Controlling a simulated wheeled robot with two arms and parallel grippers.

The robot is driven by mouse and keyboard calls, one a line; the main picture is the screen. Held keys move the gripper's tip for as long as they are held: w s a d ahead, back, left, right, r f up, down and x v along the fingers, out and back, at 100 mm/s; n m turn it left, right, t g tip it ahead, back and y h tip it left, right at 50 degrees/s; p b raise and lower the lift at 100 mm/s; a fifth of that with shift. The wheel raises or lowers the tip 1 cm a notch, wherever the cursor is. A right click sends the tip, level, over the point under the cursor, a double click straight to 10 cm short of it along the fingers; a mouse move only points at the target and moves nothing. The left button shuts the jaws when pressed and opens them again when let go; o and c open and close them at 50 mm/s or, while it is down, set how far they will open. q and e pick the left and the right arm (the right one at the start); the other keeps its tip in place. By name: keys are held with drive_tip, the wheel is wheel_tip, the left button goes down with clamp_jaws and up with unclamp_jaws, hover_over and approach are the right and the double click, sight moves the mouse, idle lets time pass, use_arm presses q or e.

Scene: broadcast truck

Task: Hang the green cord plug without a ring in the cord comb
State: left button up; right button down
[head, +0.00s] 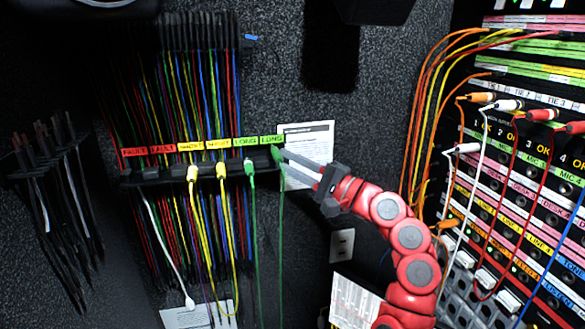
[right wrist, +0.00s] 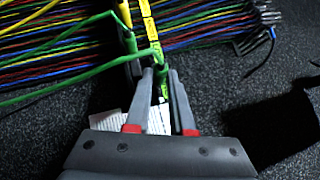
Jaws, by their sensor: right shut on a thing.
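The black cord comb (head: 150,178) runs along the wall under red, yellow and green labels. My right gripper (head: 284,153) is shut on a green cord plug (head: 276,156) at the comb's right end, by the last green LONG label. Its green cord hangs down. In the right wrist view the plug (right wrist: 163,88) shows between the fingertips, close to the comb. I cannot tell whether its cord sits in a slot or whether it bears a ring. Another green plug (head: 249,167) hangs under the other LONG label, just left. My left gripper is not in view.
Two yellow plugs (head: 193,173) hang further left in the comb. A white plug (head: 189,302) dangles below. Dense coloured cords hang behind the comb. A patch panel (head: 510,190) with plugged cords stands at the right. A white sheet (head: 308,140) is behind the gripper.

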drive_tip(key=f, duration=0.1)
drive_tip(key=w+f+b, duration=0.1)
drive_tip(key=shift+a+f, duration=0.1)
drive_tip(key=shift+f, duration=0.25)
drive_tip(key=shift+w, duration=0.1)
idle(0.7)
drive_tip(key=shift+f, duration=0.15)
idle(0.5)
unclamp_jaws()
idle(0.5)
idle(0.6)
